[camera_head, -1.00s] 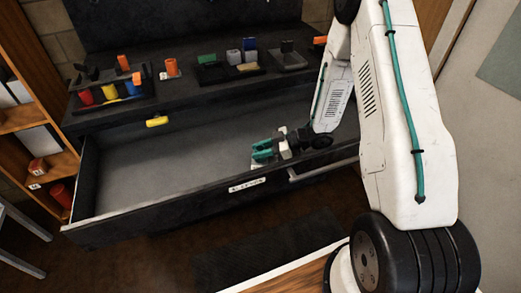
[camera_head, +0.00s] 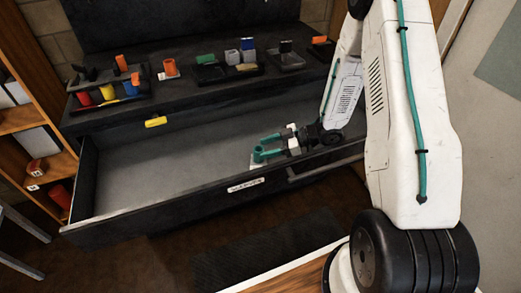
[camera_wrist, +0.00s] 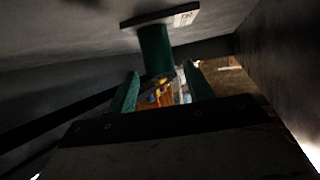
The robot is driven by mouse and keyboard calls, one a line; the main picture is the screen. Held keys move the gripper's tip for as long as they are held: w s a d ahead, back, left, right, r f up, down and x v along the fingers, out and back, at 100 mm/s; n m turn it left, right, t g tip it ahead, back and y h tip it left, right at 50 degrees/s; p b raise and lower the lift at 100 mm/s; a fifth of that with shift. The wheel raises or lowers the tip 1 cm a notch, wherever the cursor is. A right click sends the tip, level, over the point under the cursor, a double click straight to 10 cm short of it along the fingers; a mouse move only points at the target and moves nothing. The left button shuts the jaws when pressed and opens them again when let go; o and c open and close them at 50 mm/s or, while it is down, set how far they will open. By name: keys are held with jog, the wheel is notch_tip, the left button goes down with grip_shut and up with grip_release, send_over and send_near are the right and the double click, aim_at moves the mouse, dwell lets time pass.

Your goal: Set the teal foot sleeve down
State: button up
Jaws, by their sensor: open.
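The teal foot sleeve (camera_wrist: 155,48) stands on a flat dark plate with a pale label (camera_wrist: 184,18) in the wrist view, which appears upside down with the drawer floor at the top. My gripper (camera_wrist: 163,82) is open, with its two teal fingers apart and the sleeve's end showing between their tips. I cannot tell whether either finger touches it. In the head view my gripper (camera_head: 264,147) is low inside the open drawer (camera_head: 150,185), near its front wall. There the sleeve is hard to tell from the teal fingers.
The drawer's left part is empty. Its front wall, with a white label (camera_head: 245,185), is close to my gripper. Above, the bench holds a tray of coloured parts (camera_head: 108,97), an orange piece (camera_head: 170,68) and several small blocks on dark bases. A wooden shelf (camera_head: 30,118) stands left.

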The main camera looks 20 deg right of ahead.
jog(key=v, duration=0.4)
jog(key=shift+w+r, duration=0.1)
jog(key=w+d+r+m+t+h, duration=0.25)
jog(key=w+d+r+h, duration=0.25)
jog(key=w+r+h, duration=0.4)
jog(key=s+d+r+m+h, duration=0.2)
jog(key=s+r+m+h, duration=0.15)
jog(key=r, duration=0.35)
jog(key=s+d+r+m+h, duration=0.2)
jog(key=s+r+h, duration=0.15)
jog(key=r, duration=0.35)
jog(key=s+a+r+m+g+y, duration=0.1)
jog(key=s+a, duration=0.3)
jog(key=s, duration=0.6)
jog(key=s+a+r+m+g+y, duration=0.1)
jog(key=s+a+r+m+g, duration=0.1)
jog(key=s, duration=0.8)
jog(key=s+a+r+m+g+y, duration=0.1)
jog(key=s+a+r+m+g, duration=0.1)
jog(key=s+a, duration=0.4)
jog(key=s+r+g, duration=0.1)
jog(key=s+r, duration=0.1)
jog(key=s, duration=0.3)
jog(key=shift+a+g, duration=0.35)
jog(key=shift+w, duration=0.1)
